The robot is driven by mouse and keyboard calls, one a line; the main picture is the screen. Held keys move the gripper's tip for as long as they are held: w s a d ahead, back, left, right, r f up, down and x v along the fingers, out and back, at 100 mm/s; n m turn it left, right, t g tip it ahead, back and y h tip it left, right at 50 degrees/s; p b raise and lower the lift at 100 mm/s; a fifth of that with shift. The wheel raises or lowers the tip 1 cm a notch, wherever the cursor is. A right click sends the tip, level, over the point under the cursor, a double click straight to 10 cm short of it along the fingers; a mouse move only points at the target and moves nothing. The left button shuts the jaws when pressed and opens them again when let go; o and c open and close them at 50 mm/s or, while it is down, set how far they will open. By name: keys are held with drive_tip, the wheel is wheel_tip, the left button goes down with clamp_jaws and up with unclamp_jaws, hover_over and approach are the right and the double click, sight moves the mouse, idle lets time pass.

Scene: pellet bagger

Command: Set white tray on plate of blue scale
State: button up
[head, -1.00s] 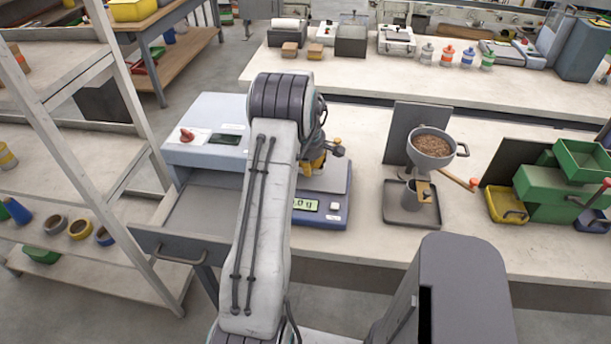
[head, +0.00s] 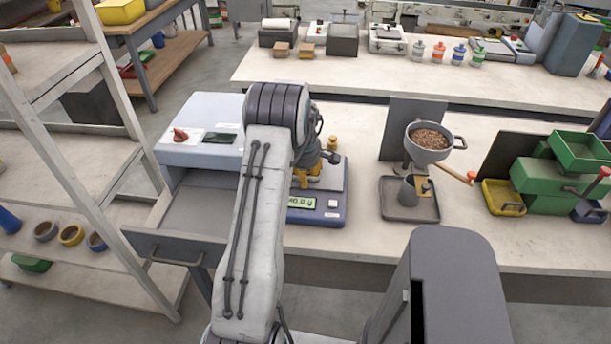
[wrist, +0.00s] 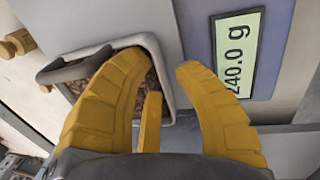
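The white tray (wrist: 163,85), filled with brown pellets, sits over the plate (wrist: 190,14) of the blue scale in the wrist view. The blue scale (head: 331,217) stands on the bench right of my arm in the head view, where its plate (head: 335,178) is partly covered. Its display (wrist: 238,52) reads 240.0 g. My gripper (wrist: 170,52) has its yellow fingers apart at the tray's right side, one over the pellets and one outside the rim. My gripper also shows in the head view (head: 308,176), where the tray is mostly hidden.
Brass weights (head: 332,143) stand just behind the plate. A pan of pellets (head: 430,138) on a stand and a dark tray with a scoop (head: 410,206) are to the right, then green bins (head: 550,180). A pale machine (head: 200,143) is left of my arm.

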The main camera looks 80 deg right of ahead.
drive_tip(key=shift+o, duration=0.2)
drive_tip(key=shift+r, duration=0.1)
wheel_tip(320, 180, up, 11)
drive_tip(key=a+b, duration=0.2)
drive_tip(key=b, duration=0.4)
drive_tip(key=w+a+r+t, duration=0.1)
drive_tip(key=w+a+r, duration=0.3)
drive_tip(key=w+a, duration=0.7)
drive_tip(key=w+a+r+t, duration=0.1)
drive_tip(key=w+a+r, duration=0.2)
drive_tip(key=w+a, duration=1)
drive_tip(key=a, duration=1.3)
drive_tip(key=s+a+f+t+y, duration=0.1)
drive_tip(key=s+a+f, duration=0.1)
drive_tip(key=s+a, duration=0.2)
drive_tip(key=s+a+f+y, duration=0.1)
drive_tip(key=s+a, duration=0.3)
drive_tip(key=a, duration=0.6)
drive_tip(key=shift+a+f+m+t, duration=0.15)
drive_tip(key=shift+f+m+t, duration=0.25)
